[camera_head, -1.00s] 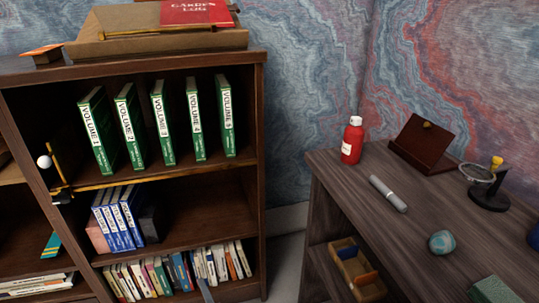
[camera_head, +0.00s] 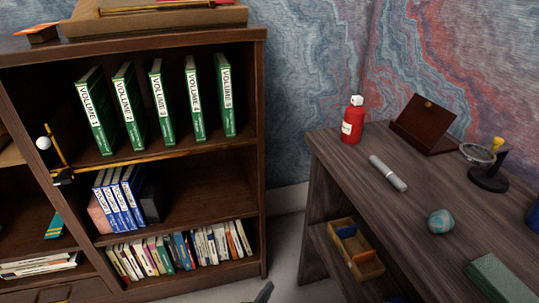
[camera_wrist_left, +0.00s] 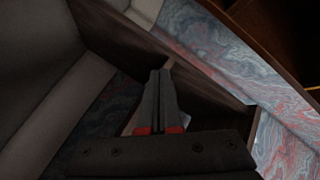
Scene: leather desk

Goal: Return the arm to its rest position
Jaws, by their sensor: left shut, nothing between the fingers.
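My left gripper (camera_wrist_left: 163,76) is shut and empty in the left wrist view, its two dark fingers together above red marks at their bases. In the head view only a dark tip of my left gripper (camera_head: 264,292) shows at the bottom edge, in front of the floor gap between bookcase and desk. It touches nothing that I can see. The rest of my left arm is out of the head view. My right gripper is not in view.
The bookcase (camera_head: 262,150) stands left, with green volumes (camera_head: 160,102), blue books (camera_head: 119,203) and several small books. The desk (camera_head: 400,225) stands right, bearing a red bottle (camera_head: 352,121), a grey marker (camera_head: 387,173) and a teal stone (camera_head: 440,221). A floor gap (camera_head: 286,235) lies between.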

